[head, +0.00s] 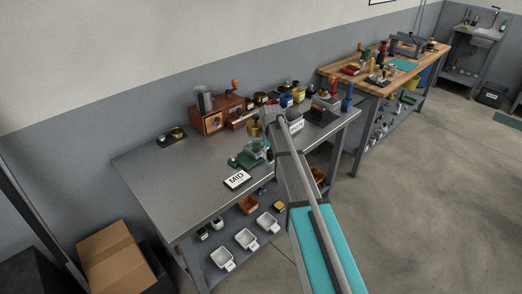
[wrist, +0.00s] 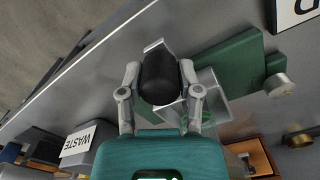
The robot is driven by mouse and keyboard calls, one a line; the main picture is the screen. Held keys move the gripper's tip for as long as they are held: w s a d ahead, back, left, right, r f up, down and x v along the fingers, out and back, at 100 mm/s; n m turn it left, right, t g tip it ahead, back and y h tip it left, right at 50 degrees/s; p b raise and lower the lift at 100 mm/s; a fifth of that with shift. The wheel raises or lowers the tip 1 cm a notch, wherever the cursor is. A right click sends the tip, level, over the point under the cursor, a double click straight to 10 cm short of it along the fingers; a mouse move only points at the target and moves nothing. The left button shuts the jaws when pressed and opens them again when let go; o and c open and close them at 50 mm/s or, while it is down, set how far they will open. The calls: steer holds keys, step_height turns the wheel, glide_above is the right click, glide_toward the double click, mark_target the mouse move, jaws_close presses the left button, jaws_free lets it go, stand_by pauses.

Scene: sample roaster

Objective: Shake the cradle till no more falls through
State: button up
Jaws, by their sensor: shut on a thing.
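In the wrist view my gripper (wrist: 159,82) is shut on a black rounded handle (wrist: 160,70), one finger on each side. A pale metal piece, apparently the cradle (wrist: 208,97), lies just right of the handle. It partly covers a green base (wrist: 235,60) with a silver knob (wrist: 277,86). In the head view the green base (head: 243,161) stands on the grey bench, and my arm hides much of the gripper and cradle. I cannot tell whether anything is falling through or what lies inside the cradle.
A MID sign (head: 237,180) lies in front of the green base. A grey bin marked WASTE (wrist: 85,145) stands close to my gripper. A reddish-brown roaster (head: 215,115) stands at the back of the bench (head: 185,185). The bench's left part is mostly clear.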

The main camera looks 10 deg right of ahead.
steer(key=shift+w+d, duration=0.45)
steer(key=shift+d, duration=0.2)
steer(key=shift+w+d, duration=0.45)
steer(key=shift+d, duration=0.15)
steer(key=shift+s+a, duration=0.85)
steer(key=shift+a, duration=0.35)
steer(key=shift+s+a, duration=0.85)
steer(key=shift+a, duration=0.3)
steer(key=shift+d, duration=0.1)
steer(key=shift+w+d, duration=0.85)
steer(key=shift+d, duration=0.3)
steer(key=shift+w+d, duration=0.85)
steer(key=shift+d, duration=0.25)
steer(key=shift+s+a, duration=0.9)
steer(key=shift+a, duration=0.35)
steer(key=shift+s+a, duration=0.8)
steer(key=shift+a, duration=0.3)
steer(key=shift+d, duration=0.1)
